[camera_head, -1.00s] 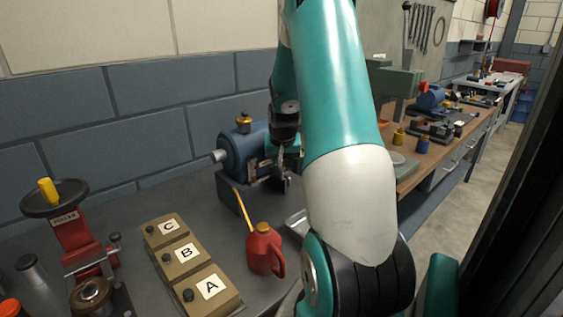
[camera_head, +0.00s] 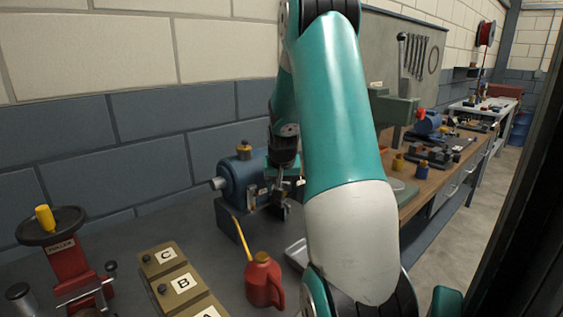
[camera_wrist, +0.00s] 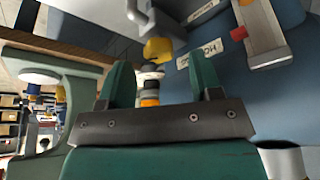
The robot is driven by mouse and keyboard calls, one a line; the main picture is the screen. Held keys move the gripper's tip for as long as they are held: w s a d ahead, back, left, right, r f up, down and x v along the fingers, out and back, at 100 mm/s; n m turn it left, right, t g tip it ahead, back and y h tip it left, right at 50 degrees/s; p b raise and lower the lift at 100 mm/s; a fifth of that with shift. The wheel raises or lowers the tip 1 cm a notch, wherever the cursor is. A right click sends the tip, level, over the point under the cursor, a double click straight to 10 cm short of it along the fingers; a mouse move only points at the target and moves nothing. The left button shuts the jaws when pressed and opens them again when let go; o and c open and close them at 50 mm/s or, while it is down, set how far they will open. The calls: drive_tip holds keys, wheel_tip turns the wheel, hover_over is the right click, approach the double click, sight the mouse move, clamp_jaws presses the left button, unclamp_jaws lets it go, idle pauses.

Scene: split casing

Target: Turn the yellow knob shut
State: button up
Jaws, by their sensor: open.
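A yellow knob (camera_wrist: 158,50) shows in the wrist view just beyond and between my fingertips, beside the blue machine body. My gripper (camera_wrist: 162,75) has its two green fingers spread apart, with nothing held between them. In the head view my gripper (camera_head: 283,190) points down at the right end of the blue machine (camera_head: 239,178). That machine has a dull gold cap (camera_head: 244,144) on top. I cannot tell whether this cap is the knob in the wrist view. Contact between fingers and knob cannot be made out.
A red oil can (camera_head: 263,283) with a yellow spout stands in front of the machine. A wooden bench (camera_head: 432,170) extends right.

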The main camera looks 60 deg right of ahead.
drive_tip(key=b+v, duration=0.1)
drive_tip(key=v, duration=1.4)
drive_tip(key=shift+a+r, duration=0.15)
